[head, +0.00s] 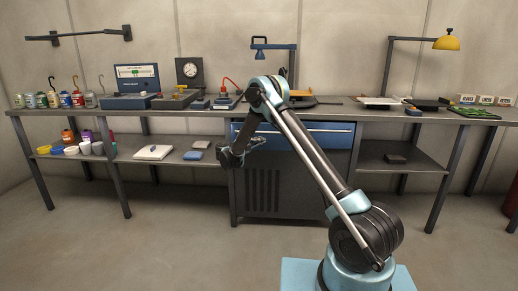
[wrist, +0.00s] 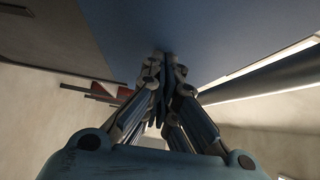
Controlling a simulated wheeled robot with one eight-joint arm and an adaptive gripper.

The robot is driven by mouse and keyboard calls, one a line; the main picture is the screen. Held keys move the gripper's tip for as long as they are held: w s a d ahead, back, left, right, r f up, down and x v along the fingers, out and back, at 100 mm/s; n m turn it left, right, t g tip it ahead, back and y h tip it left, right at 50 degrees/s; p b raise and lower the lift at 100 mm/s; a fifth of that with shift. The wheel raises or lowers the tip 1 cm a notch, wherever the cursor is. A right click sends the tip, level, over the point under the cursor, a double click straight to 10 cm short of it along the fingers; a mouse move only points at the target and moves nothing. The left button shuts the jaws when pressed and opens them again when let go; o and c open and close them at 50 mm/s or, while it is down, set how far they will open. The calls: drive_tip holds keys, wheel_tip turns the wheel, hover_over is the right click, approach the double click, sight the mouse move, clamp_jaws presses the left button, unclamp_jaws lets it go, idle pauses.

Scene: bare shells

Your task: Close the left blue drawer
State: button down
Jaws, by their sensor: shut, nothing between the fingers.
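A wide blue drawer front (head: 332,139) with a long pale handle bar sits under the bench top, above a dark vented cabinet. My arm crosses in front of it and hides its middle. My gripper (head: 228,157) is in front of the cabinet's left edge, a little below the drawer's height. In the wrist view my gripper (wrist: 164,56) is shut and empty, its fingertips at or very near a broad blue surface (wrist: 205,32). A bar-like handle runs along the right there. I cannot tell contact, or how far the drawer stands out.
The bench top (head: 350,115) carries instruments, paint cans (head: 65,98) and a yellow lamp (head: 446,41). A lower shelf (head: 125,150) at left holds jars and a white pad (head: 153,152). The floor in front is clear.

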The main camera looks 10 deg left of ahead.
drive_tip(key=w, duration=0.5)
drive_tip(key=shift+w+a, duration=0.15)
drive_tip(key=shift+a, duration=0.05)
drive_tip(key=shift+w+r, duration=0.1)
drive_tip(key=shift+w, duration=0.15)
